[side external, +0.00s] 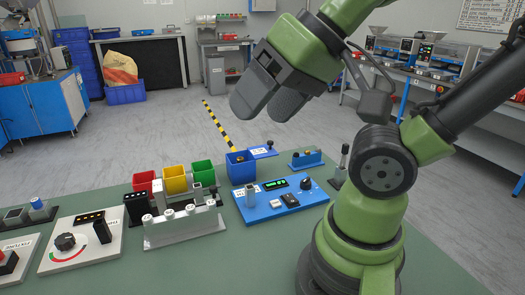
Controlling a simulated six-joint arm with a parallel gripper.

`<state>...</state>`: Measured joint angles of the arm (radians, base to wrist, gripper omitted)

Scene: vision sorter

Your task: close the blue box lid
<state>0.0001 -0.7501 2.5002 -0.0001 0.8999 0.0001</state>
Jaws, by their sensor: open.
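A blue box (240,172) stands near the far edge of the green table, open at the top, with a dark inside. A flat blue piece with a small knob (264,152), which looks like its lid, lies out to the right of the box; whether it is hinged to the box I cannot tell. My gripper (264,108) is in the air above the box and lid, apart from both. Its two dark grey fingers are open, and nothing shows between them.
Red, yellow and green bins (174,180) stand left of the box behind a grey rack (182,228). A blue control panel (279,199) lies in front of the box. A small blue stand (306,160) is to the right. Bare green table (190,272) lies in front.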

